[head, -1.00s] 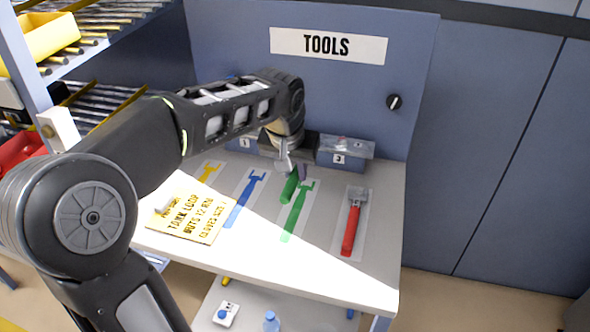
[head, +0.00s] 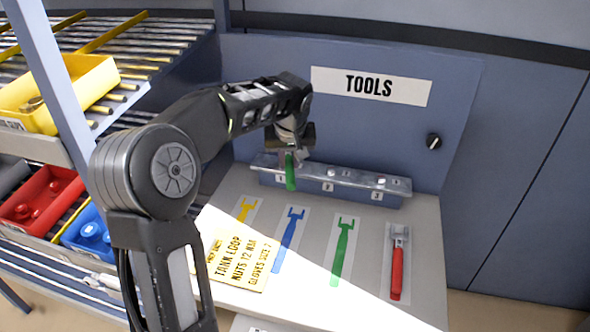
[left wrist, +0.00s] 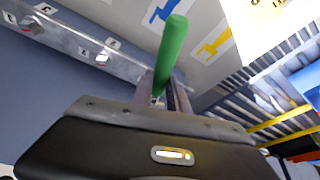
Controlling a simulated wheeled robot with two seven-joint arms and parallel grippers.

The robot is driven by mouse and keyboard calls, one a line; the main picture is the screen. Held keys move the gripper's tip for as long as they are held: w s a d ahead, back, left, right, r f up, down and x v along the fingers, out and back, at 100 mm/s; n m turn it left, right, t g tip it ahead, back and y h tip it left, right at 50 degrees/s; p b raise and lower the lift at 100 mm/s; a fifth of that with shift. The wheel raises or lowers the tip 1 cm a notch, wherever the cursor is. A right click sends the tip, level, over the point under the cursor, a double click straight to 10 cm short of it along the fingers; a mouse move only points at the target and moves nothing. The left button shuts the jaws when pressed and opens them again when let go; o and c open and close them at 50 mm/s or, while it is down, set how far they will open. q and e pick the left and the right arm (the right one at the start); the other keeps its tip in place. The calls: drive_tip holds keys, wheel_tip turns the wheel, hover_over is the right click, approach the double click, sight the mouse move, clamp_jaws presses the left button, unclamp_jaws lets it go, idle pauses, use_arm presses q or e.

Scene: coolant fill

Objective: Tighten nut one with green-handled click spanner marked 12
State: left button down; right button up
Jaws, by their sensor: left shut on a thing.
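My left gripper (head: 291,152) is shut on the green-handled spanner (head: 290,178). The green handle hangs down from the jaws in the head view, in front of the left end of the metal rail (head: 350,190). In the left wrist view the green handle (left wrist: 172,45) sticks out from between the jaws. The spanner's head and its marking are hidden. The rail has numbered labels, with 2 and 3 readable to the right of the gripper. The nut one end lies at or behind my gripper, and I cannot tell whether the spanner touches the nut. My right gripper is not in view.
A red-handled tool (head: 397,265) lies on the bench at right. Empty yellow, blue and green outlines (head: 343,250) mark the bench. A yellow note (head: 238,260) reads "TANK LOOP NUTS 12 NM". A shelf with yellow (head: 85,90), red and blue bins stands at left.

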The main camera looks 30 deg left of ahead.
sight(288, 165)
use_arm(q)
drive_tip(key=shift+a+r+n, duration=0.3)
drive_tip(key=shift+a, duration=0.15)
drive_tip(key=shift+d+r, duration=0.1)
drive_tip(key=shift+d, duration=0.2)
drive_tip(key=shift+a, duration=0.15)
drive_tip(key=shift+f+b, duration=0.55)
drive_tip(key=shift+b, duration=0.05)
drive_tip(key=shift+f+b, duration=1.3)
drive_tip(key=shift+f, duration=0.2)
drive_tip(key=shift+f+b, duration=0.3)
drive_tip(key=shift+b, duration=0.1)
